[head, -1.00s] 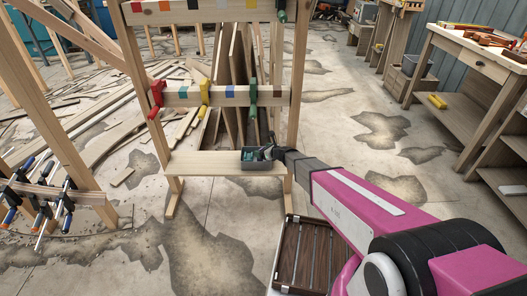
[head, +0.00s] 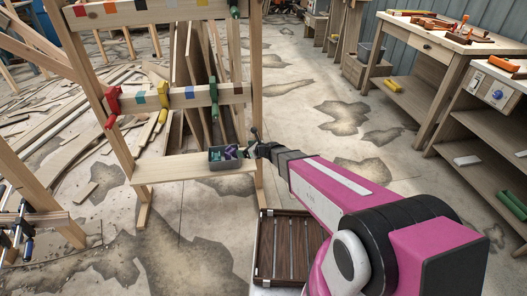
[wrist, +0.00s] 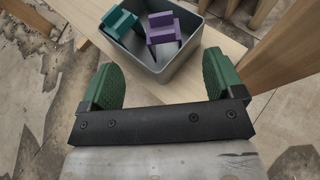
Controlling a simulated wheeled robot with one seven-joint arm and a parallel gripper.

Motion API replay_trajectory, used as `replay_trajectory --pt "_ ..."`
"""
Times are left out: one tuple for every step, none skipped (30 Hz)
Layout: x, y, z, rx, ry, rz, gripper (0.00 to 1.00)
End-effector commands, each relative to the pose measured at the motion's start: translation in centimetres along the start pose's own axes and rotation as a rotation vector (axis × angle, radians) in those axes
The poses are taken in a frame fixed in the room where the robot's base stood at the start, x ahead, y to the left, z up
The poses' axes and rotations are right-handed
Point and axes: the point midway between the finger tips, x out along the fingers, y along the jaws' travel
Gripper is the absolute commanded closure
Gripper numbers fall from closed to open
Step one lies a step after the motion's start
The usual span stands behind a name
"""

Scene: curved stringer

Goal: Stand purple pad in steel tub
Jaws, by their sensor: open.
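The grey steel tub (head: 226,165) stands on the wooden shelf of the rack, and its front wall shows in the wrist view (wrist: 172,70). The purple pad (wrist: 163,33) is inside the tub toward its right part, its stepped block facing up; its lower end is dark. It also shows in the head view (head: 231,152). A teal pad (wrist: 120,21) is in the tub to its left. My gripper (wrist: 160,62) is open and empty, its green-lined fingers apart, just outside the tub's near side. In the head view my gripper (head: 254,148) is right of the tub.
The shelf board (head: 170,168) is bare left of the tub. A rack post (head: 256,100) rises close behind my gripper. Red, yellow and green clamps sit on the rail (head: 180,97) above. A workbench (head: 440,50) stands at the right, with open floor between.

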Motion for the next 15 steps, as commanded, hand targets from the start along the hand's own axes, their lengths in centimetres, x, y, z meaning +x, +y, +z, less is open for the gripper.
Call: replay_trajectory --pt "-0.1 0.0 0.0 -0.001 0.000 0.000 0.13" --pt "-0.1 0.0 0.0 -0.003 0.000 0.001 0.13" --pt "-0.3 0.0 0.1 -0.013 0.002 0.003 0.13" --pt "-0.5 0.0 0.1 -0.027 0.005 0.006 0.13" --pt "-0.8 0.1 0.2 -0.047 0.010 0.011 0.13" --pt "-1.3 0.1 0.3 -0.086 0.018 0.020 0.13" --pt "-1.9 0.1 0.4 -0.123 0.027 0.028 0.13" --pt "-2.5 0.1 0.5 -0.169 0.037 0.038 0.13" --pt "-3.5 0.2 0.6 -0.238 0.053 0.056 0.13" --pt "-4.3 0.2 0.6 -0.297 0.069 0.071 0.13" --pt "-5.2 0.3 0.6 -0.362 0.085 0.090 0.13" --pt "-6.5 0.4 0.5 -0.452 0.110 0.116 0.13" --pt "-7.5 0.4 0.5 -0.523 0.129 0.138 0.13" --pt "-8.6 0.4 0.4 -0.595 0.149 0.162 0.13" --pt "-10.1 0.5 0.2 -0.692 0.179 0.197 0.13"
